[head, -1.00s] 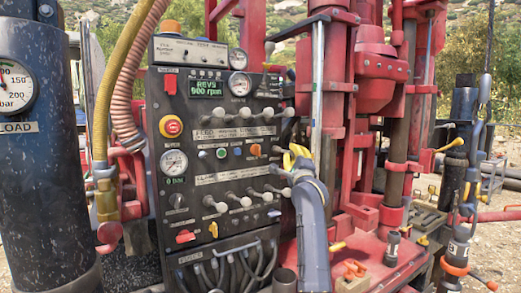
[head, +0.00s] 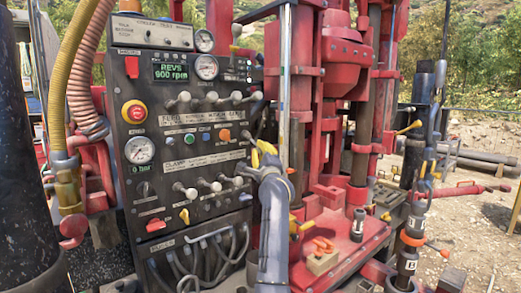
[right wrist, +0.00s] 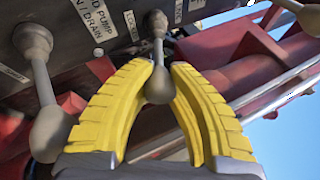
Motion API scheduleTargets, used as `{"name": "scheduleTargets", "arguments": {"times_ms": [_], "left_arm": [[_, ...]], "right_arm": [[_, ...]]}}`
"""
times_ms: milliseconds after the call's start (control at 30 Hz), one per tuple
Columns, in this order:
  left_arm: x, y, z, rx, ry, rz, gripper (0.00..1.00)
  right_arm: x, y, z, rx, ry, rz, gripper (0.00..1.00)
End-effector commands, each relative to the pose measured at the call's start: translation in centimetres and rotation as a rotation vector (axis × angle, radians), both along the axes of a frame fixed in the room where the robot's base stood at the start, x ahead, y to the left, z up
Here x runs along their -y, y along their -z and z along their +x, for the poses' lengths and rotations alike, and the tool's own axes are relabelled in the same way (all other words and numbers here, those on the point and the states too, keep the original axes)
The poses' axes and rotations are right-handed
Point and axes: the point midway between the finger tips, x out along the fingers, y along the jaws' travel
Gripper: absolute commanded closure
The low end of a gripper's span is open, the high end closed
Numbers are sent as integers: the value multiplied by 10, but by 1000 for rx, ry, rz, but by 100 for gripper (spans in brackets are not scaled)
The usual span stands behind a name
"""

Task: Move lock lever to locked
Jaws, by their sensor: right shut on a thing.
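The lock lever (right wrist: 158,86) shows in the right wrist view as a grey round knob on a short stem, between the two yellow fingers. A label reading "LOCKED" (right wrist: 131,25) is on the panel beside its stem. My right gripper (right wrist: 163,82) is shut on the lever, with a finger on each side of the knob. In the head view my right gripper (head: 260,152) is at the right edge of the control panel (head: 160,100), and its fingers hide most of the lever there. My left gripper is not in view.
Other grey-knobbed levers (head: 211,97) stick out of the panel in rows, and one knob (right wrist: 50,134) is close left of the fingers in the wrist view. A red drill mast (head: 340,60) stands just right of the gripper. Cables (head: 205,265) hang below the panel.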

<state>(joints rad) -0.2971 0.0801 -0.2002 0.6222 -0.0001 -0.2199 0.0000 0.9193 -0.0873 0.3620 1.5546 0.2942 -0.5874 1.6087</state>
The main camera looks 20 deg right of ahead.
Motion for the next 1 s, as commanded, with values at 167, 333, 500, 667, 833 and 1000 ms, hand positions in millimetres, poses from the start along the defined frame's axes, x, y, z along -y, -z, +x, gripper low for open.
{"name": "scheduleTargets", "arguments": {"times_ms": [167, 333, 500, 667, 833, 1000], "left_arm": [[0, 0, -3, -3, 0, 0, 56], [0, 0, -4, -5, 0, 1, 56], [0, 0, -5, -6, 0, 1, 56], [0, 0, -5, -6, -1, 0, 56], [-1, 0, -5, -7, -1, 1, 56], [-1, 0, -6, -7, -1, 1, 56]], "right_arm": [[1, 6, 1, -11, 1, 0, 100], [1, 7, 1, -12, 1, -1, 80], [1, 5, 1, -9, 2, -1, 60], [1, 3, 1, -6, 1, -1, 47], [0, 2, 1, -5, 1, -1, 47], [-1, 5, -5, -5, 1, 0, 47]]}}
